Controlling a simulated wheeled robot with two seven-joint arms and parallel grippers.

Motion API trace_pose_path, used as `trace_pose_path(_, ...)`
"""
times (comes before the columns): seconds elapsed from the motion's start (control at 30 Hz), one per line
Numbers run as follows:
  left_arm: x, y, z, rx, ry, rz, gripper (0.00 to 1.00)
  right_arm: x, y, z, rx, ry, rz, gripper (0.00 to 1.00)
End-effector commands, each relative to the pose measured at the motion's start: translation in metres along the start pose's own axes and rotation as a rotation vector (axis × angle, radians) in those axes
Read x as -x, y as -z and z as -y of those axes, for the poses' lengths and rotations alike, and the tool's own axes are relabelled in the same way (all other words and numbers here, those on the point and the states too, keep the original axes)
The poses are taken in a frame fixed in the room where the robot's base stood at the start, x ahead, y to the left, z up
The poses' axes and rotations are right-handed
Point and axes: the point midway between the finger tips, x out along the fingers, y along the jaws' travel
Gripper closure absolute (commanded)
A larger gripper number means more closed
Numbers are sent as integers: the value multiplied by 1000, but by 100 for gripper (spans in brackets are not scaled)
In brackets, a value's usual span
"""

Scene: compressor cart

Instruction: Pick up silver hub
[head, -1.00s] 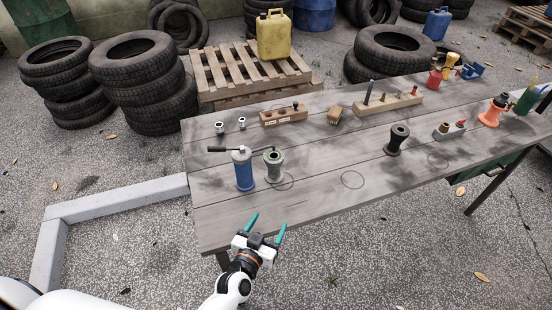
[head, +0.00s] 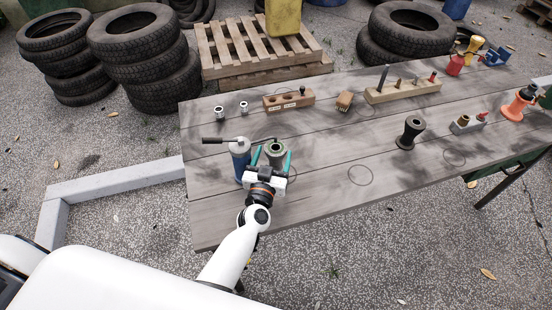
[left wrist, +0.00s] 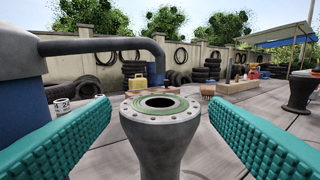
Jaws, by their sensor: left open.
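The silver hub (head: 275,150) is a grey, waisted spool with a green ring in its top flange. It stands upright on the table near the left end, right beside the blue cylinder. In the left wrist view the silver hub (left wrist: 161,125) stands in the middle, between the fingers. My left gripper (head: 271,160) is open, its teal fingers on either side of the hub. In the left wrist view the left gripper (left wrist: 155,140) shows gaps between both fingers and the hub. The hub's lower part is hidden by the gripper in the head view. My right gripper is not in view.
The blue cylinder (head: 240,158) with a dark side handle stands close at the left. A dark spool (head: 410,133) stands further right on the table (head: 330,205). Wooden blocks (head: 289,99) and two small silver sockets (head: 220,112) lie behind. The table's front middle is clear.

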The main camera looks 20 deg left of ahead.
Motion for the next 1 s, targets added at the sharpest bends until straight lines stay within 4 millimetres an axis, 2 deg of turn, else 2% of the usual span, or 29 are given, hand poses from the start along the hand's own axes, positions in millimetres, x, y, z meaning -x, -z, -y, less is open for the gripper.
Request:
trace_pose_path(0.23,-33,12,1,2,1,2,30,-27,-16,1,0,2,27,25)
trace_pose_path(0.33,-46,9,0,1,0,1,30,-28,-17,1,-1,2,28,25)
trace_pose_path(0.67,-51,7,0,0,1,0,32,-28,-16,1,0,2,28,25)
trace_pose_path(0.9,-51,7,0,0,1,0,71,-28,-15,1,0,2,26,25)
trace_pose_path(0.97,-52,6,0,0,0,3,81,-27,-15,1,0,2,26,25)
trace_pose_path(1.0,-52,6,0,0,0,2,83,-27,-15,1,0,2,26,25)
